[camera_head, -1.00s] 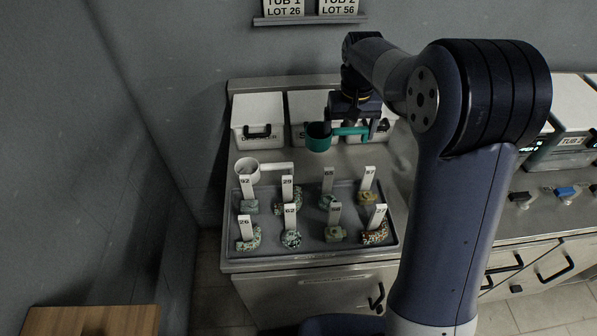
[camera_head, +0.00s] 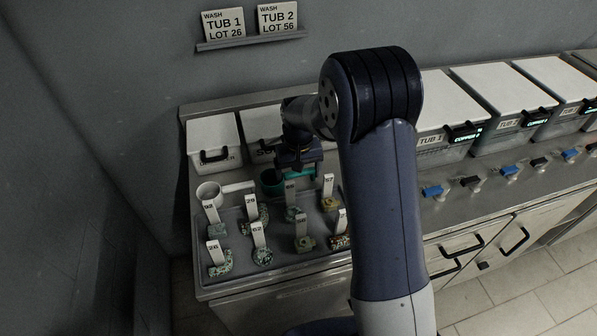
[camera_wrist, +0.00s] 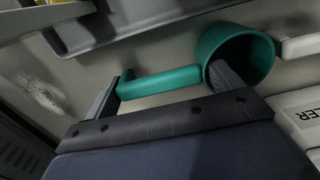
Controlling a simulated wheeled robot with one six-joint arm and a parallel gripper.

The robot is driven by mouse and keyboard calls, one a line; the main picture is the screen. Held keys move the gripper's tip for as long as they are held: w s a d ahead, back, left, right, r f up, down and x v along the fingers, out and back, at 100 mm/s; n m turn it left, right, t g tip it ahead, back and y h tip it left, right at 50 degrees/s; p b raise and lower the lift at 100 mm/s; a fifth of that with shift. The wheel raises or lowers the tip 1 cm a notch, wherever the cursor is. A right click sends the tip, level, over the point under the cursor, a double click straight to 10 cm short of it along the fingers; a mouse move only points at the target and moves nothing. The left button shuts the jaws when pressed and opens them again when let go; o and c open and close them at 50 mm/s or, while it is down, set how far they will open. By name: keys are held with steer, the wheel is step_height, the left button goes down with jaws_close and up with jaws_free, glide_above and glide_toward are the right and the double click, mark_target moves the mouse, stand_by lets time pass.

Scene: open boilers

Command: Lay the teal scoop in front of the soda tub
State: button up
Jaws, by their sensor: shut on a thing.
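The teal scoop (camera_head: 271,183) is in my gripper (camera_head: 288,172), low over the counter between the tubs and the sample tray. In the wrist view the scoop's cup (camera_wrist: 262,62) is at the right and its handle runs left. My gripper (camera_wrist: 165,80) is shut on the scoop, with one finger at the handle's far end and the other at the cup. I cannot tell whether the scoop touches the counter. The white soda tub (camera_head: 258,124) stands behind it, its label starting "SO", partly hidden by my arm.
A grey tray (camera_head: 232,280) of numbered samples lies just in front. A white scoop (camera_head: 209,193) is to the left, before another white tub (camera_head: 213,133). My arm hides the right end. Boilers (camera_head: 447,112) with valve handles stand further right.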

steer(key=shift+f, duration=0.2)
steer(key=o, duration=0.9)
steer(key=shift+c, duration=0.2)
steer(key=shift+r, duration=0.1)
step_height(320, 180, up, 12)
steer(key=b, duration=0.1)
steer(key=shift+r, duration=0.15)
